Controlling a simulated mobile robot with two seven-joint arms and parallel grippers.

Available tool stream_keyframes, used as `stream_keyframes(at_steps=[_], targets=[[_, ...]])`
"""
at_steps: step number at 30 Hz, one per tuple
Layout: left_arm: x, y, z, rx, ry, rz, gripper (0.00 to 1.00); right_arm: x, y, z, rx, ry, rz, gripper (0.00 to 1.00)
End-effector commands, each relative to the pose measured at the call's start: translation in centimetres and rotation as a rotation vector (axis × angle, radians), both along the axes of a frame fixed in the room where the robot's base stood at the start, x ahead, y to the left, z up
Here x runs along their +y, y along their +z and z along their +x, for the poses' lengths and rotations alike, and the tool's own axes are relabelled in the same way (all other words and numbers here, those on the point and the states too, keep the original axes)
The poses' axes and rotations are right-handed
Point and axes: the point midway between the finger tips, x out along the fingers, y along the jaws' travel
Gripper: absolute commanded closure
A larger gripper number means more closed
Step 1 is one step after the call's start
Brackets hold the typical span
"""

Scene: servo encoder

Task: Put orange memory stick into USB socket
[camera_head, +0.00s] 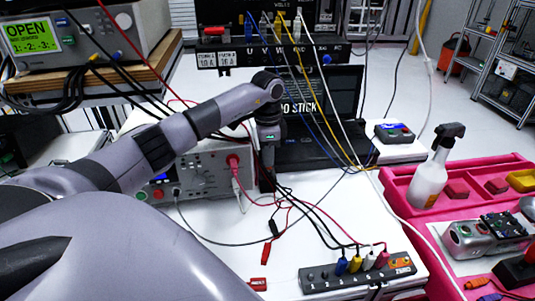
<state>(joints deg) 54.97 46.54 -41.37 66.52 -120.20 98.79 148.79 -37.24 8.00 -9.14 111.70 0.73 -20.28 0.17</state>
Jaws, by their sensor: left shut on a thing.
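My left gripper (268,172) points down at the left edge of the black laptop (330,150), above the white table. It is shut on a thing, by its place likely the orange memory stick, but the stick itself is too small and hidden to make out. No orange memory stick shows clearly elsewhere. The laptop screen reads "NO STICK", partly covered by my left arm. The USB socket cannot be made out; the laptop's left side is hidden behind the gripper. My right gripper is not in view.
A grey instrument (195,170) stands left of the gripper. Several cables hang and lie around the laptop. A grey socket strip (355,276) lies at the front. A pink tray (395,190) with a spray bottle (429,178) stands right. A small red piece (258,284) lies front-centre.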

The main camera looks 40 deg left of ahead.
Motion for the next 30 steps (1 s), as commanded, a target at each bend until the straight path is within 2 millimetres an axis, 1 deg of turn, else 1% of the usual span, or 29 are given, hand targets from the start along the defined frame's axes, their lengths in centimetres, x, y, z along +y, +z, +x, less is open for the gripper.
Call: stream_keyframes(at_steps=[18, 30], targets=[[0.0, -0.1, 0.0, 0.001, 0.0, 0.001, 1.0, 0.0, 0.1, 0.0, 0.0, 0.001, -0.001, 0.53], [0.0, -1.1, 0.0, 0.001, 0.0, 0.0, 1.0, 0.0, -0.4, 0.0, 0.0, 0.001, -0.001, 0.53]])
